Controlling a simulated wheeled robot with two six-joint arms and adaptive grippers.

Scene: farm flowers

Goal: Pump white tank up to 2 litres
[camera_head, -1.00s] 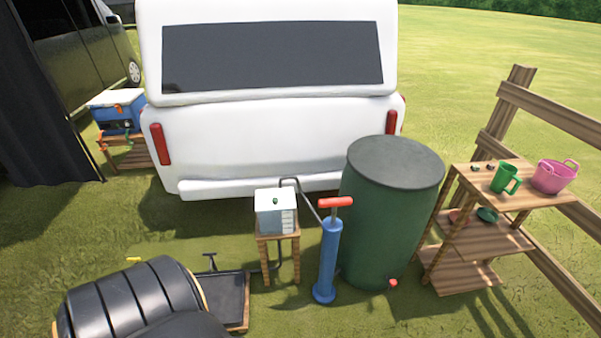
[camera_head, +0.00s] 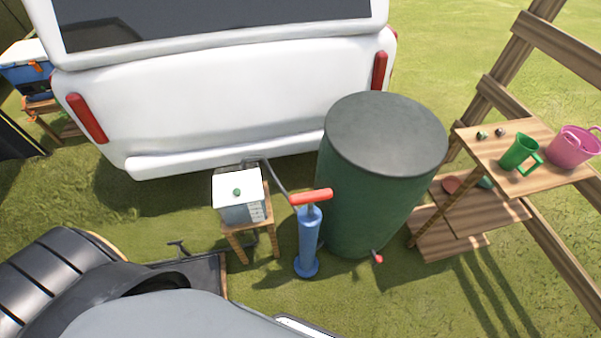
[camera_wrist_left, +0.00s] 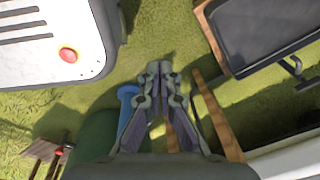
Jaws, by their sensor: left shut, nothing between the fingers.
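The water level cannot be read. The blue pump (camera_head: 308,238) stands upright to its right, with its red handle (camera_head: 311,197) on top. A dark hose (camera_head: 277,173) runs between tank and pump. My left gripper (camera_wrist_left: 153,68) is shut and empty in the left wrist view, pointing away from the camera. The pump's blue body (camera_wrist_left: 127,98) shows beside it there. My right gripper is not in view.
A large green barrel (camera_head: 370,190) stands right of the pump, close to it. A wooden shelf (camera_head: 520,135) with a green cup (camera_head: 520,153) and pink basket (camera_head: 573,148) is at right. A white van (camera_head: 230,100) is behind. A dark tray (camera_wrist_left: 262,30) lies near the stand.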

